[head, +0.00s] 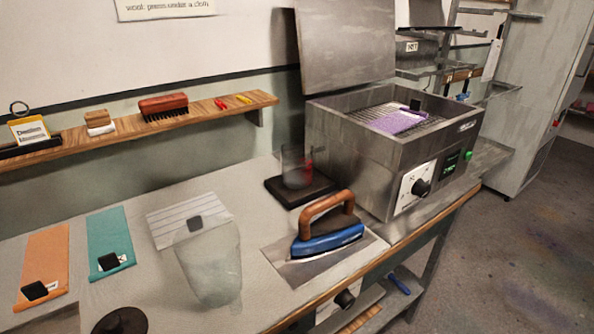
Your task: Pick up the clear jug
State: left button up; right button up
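A clear see-through vessel (295,168), which looks like the clear jug, stands on a dark flat base (302,190) near the back of the bench, left of the metal box. Its outline is faint and a red patch shows at its right side; I cannot make out a handle. A pale translucent bag-like shape (212,270) is nearer on the bench, in front of a white striped cloth (170,222). Neither of my grippers shows in the head view.
A blue iron (328,238) with a wooden handle stands right of the pale shape. A metal box (375,160) with raised lid holds a purple cloth (396,121). Orange (46,255) and teal (106,228) strips lie left. A wooden shelf (210,106) runs along the wall.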

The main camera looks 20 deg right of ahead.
aim_at(207, 249)
jog(key=j, duration=0.5)
jog(key=k+j+z, duration=0.1)
jog(key=j, duration=0.45)
jog(key=k+j, duration=0.1)
jog(key=j, duration=0.4)
jog(key=j+z, duration=0.1)
jog(key=j, duration=0.4)
jog(key=k+j, duration=0.15)
jog(key=j, duration=0.4)
